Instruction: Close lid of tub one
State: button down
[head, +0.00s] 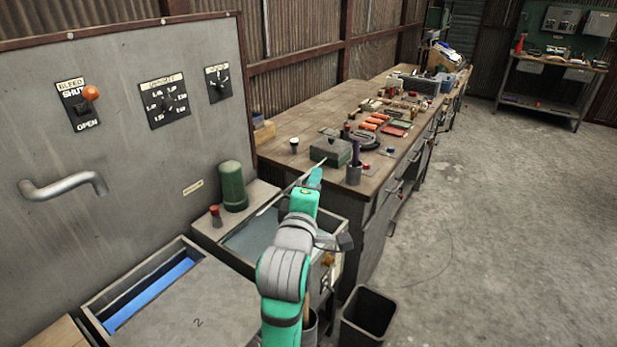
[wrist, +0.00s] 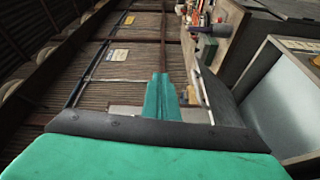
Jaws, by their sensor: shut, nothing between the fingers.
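A tub (head: 252,238) with a metal rim and a grey-blue inside stands open behind my arm; no number shows on it. In the wrist view its pale inside (wrist: 285,105) is at the right. A dark grey slab (wrist: 222,98), which looks like its raised lid, stands tilted beside the opening, with a pale handle-like strip (wrist: 201,88) on its near face. My gripper (wrist: 163,88) is shut and empty, just left of this slab; I cannot tell whether they touch. In the head view my gripper (head: 314,178) is above the tub's far side.
A lid marked 2 (head: 197,322) partly covers a tub of blue liquid. A green cylinder (head: 232,187) and a red-capped item (head: 216,214) stand beside the open tub. A tool-covered bench (head: 300,138) lies behind, a black bin (head: 368,318) at right. The floor at right is clear.

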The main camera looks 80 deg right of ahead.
jog(key=w+d+f+m+g+y, duration=0.1)
jog(key=w+d+m, duration=0.1)
jog(key=w+m, duration=0.1)
jog(key=w+d+f+m+g+y, duration=0.1)
jog(key=w+d+f+m+g, duration=0.1)
jog(key=w+d+m, duration=0.1)
jog(key=w+d+f+m+g+y, duration=0.1)
jog(key=w+d+m+y, duration=0.1)
jog(key=w+m, duration=0.2)
jog(key=shift+w+d+f+g, duration=0.25)
jog(key=shift+w+g, duration=0.15)
jog(key=shift+w, duration=0.2)
jog(key=w+r+m+g+y, duration=0.1)
jog(key=w+r+m+g, duration=0.15)
jog(key=w+m, duration=0.2)
jog(key=x, duration=0.9)
jog(key=shift+s+a+f, duration=0.25)
jog(key=shift+s+f, duration=0.05)
jog(key=shift+s, duration=0.2)
jog(key=shift+s+a+f+m+g, duration=0.1)
jog(key=shift+s+f+m+g, duration=0.2)
jog(key=shift+s+f, duration=0.9)
jog(key=shift+s+a+f, duration=0.2)
jog(key=shift+f, duration=0.2)
